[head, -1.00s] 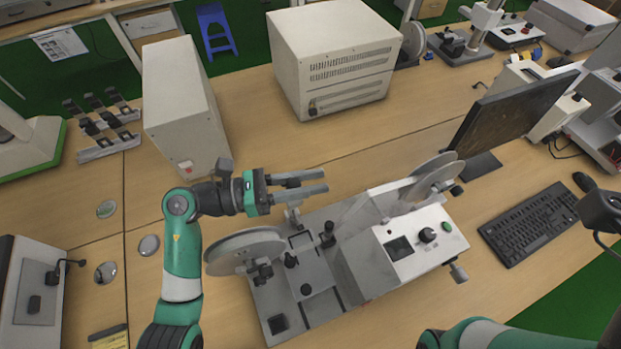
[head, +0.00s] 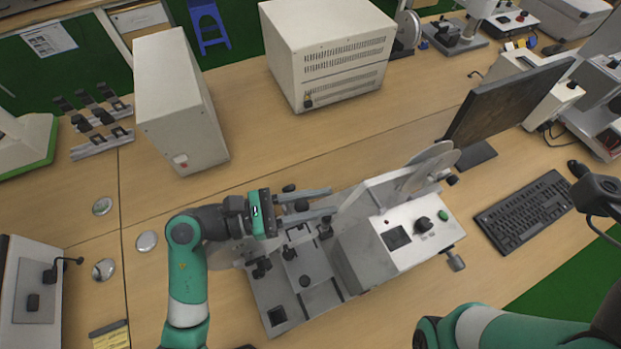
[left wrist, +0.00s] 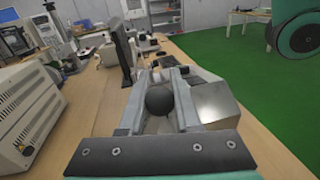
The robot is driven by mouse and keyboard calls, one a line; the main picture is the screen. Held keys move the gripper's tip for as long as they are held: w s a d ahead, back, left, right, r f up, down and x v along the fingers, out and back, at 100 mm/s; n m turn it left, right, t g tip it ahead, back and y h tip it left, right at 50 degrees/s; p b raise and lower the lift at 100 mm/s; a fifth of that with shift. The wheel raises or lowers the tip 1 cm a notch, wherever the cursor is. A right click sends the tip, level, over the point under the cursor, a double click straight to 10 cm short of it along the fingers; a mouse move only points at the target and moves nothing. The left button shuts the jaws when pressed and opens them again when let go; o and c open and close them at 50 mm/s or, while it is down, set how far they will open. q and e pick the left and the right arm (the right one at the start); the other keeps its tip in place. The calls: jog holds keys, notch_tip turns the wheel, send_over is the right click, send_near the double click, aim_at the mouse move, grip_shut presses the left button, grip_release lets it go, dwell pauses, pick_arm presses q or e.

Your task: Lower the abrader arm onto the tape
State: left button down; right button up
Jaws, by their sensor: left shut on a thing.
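The tape abrader is a grey machine with a white control box (head: 400,237) and a flat grey base (head: 300,280); it stands on the bench in the middle of the head view. My left gripper (head: 331,200) reaches in from the left over its back part. In the left wrist view a round dark knob (left wrist: 159,99) sits between the two fingers, and they are shut on it. The knob appears to belong to the abrader arm; the arm and tape are mostly hidden by my gripper. A pale reel (head: 225,254) is partly behind my left arm. My right gripper's fingers do not show.
A monitor (head: 512,98) and keyboard (head: 525,212) stand right of the machine. A tall beige box (head: 180,100) and a vented beige box (head: 330,50) stand behind. Bare bench lies between these boxes and the machine.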

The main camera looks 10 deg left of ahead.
pick_arm(q)
jog(key=s+d+f+m+b, duration=0.3)
jog(key=s+d+f+m, duration=0.1)
jog(key=s+f, duration=0.2)
jog(key=shift+s+d+y, duration=0.2)
jog(key=shift+s+y, duration=0.2)
jog(key=shift+f, duration=0.1)
jog(key=c, duration=0.6)
grip_release()
jog(key=p+v, duration=0.1)
jog(key=v, duration=1)
jog(key=shift+s+a, duration=0.2)
jog(key=shift+a, duration=0.1)
